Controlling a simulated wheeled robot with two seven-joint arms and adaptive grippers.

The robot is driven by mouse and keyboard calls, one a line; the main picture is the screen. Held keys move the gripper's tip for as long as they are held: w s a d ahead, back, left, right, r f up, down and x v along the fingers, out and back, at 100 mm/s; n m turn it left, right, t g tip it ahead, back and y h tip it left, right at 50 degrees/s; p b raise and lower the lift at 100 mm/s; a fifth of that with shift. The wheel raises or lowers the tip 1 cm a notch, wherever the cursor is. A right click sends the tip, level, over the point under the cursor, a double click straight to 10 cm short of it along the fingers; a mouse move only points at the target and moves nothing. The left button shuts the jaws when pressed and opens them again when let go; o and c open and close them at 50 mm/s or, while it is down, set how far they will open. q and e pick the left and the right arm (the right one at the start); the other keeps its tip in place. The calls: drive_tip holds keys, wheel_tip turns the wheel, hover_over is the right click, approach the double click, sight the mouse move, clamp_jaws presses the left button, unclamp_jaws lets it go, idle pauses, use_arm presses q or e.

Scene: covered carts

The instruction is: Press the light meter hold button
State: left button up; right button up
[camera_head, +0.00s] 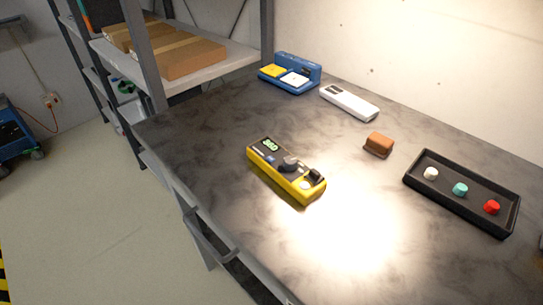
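A yellow handheld device with a lit display, which looks like the light meter (310,193), lies face up on the dark tabletop near the middle of the view. Its green digits are at its upper left end. A small blue patch, possibly the hold button (270,159), sits just below the display. A dark knob-like part is at its middle. A pale round spot and a black raised part are at its lower right end. Neither of my grippers is in view, and nothing touches the device.
A brown block (379,144), a white handheld device (349,103) and a blue unit with yellow and white pads (311,73) stand behind. A black tray (463,217) with white, teal and red knobs is at right. Shelves (215,61) with boxes are at left. The front tabletop is clear and brightly lit.

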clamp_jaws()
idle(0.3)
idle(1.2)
